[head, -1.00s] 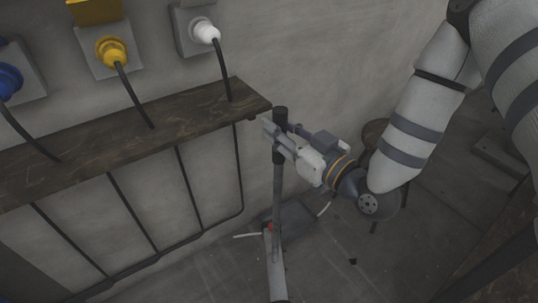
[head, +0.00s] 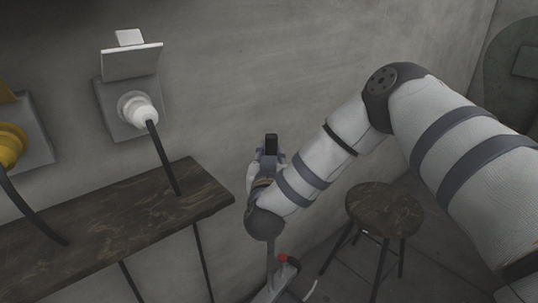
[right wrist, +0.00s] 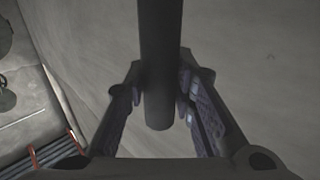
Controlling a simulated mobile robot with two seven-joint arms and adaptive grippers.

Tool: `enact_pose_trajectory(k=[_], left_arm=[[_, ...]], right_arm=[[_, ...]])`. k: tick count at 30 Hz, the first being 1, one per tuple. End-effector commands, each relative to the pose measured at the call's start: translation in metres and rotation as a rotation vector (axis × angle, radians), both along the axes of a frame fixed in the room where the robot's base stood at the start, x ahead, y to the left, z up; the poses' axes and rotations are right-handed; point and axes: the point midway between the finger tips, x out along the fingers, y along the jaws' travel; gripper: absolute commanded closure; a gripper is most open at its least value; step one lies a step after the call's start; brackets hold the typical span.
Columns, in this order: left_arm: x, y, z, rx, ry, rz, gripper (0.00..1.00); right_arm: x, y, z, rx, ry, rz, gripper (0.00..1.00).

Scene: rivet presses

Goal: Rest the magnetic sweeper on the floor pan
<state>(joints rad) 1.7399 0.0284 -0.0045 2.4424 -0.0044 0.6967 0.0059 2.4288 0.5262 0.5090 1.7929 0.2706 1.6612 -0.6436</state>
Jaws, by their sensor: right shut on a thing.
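The magnetic sweeper has a dark grip on top, seen above my gripper in the head view (head: 271,143), and a grey shaft (head: 270,264) below it. My right gripper (head: 270,158) is around the dark grip and mostly hidden by my arm. In the right wrist view the dark grip (right wrist: 160,65) stands between the fingers of my right gripper (right wrist: 160,108), which is shut on it. I cannot make out the floor pan. My left gripper is not in view.
A dark wooden shelf (head: 120,225) is on the wall at left, close to the sweeper. A white plug (head: 138,108) and a yellow plug (head: 10,146) hang cords over it. A round wooden stool (head: 384,208) stands at right. Bare wall lies behind the gripper.

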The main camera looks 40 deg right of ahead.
Motion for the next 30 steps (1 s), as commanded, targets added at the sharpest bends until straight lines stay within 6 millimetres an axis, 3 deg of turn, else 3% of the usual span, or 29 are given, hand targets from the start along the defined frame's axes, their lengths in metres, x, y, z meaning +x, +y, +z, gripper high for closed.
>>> enact_pose_trajectory(k=[15, 30], left_arm=[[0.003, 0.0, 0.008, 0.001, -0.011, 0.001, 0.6], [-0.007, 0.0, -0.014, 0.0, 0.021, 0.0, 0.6]], right_arm=[[0.001, 0.0, 0.006, -0.002, -0.009, -0.011, 1.0], [0.001, 0.0, -0.054, -0.002, -0.004, -0.011, 1.0]])
